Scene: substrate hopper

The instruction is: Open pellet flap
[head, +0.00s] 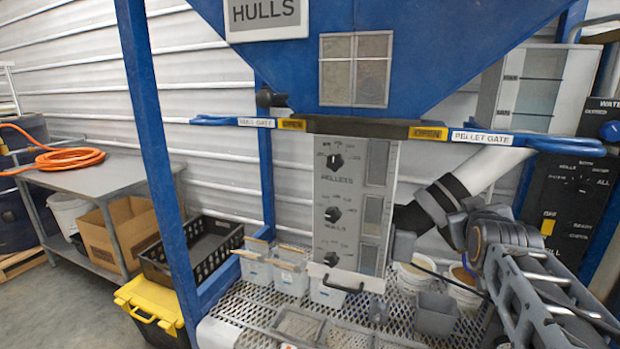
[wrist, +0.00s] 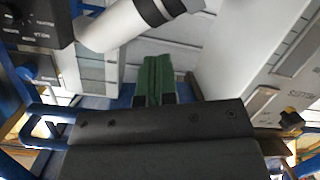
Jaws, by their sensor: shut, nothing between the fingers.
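No part labelled as the pellet flap can be made out. A grey panel (head: 333,250) marked PELLETS, with several black knobs and small windows, stands under the blue hopper (head: 420,70). A black handle (head: 337,286) sits at its lower edge. The blue pellet gate handle (head: 560,144) extends right from its label, above the panel. My gripper (wrist: 158,62) shows in the wrist view with green fingers together and nothing between them. It appears apart from surrounding surfaces. In the head view my arm is at lower right, and the fingers cannot be picked out.
A white pipe (head: 496,167) slopes beside the panel; it also crosses the top of the wrist view (wrist: 112,25). A black control box (head: 575,190) stands at right. Tubs (head: 290,278) sit on the mesh shelf (head: 250,312). A blue post (head: 150,130) rises at left.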

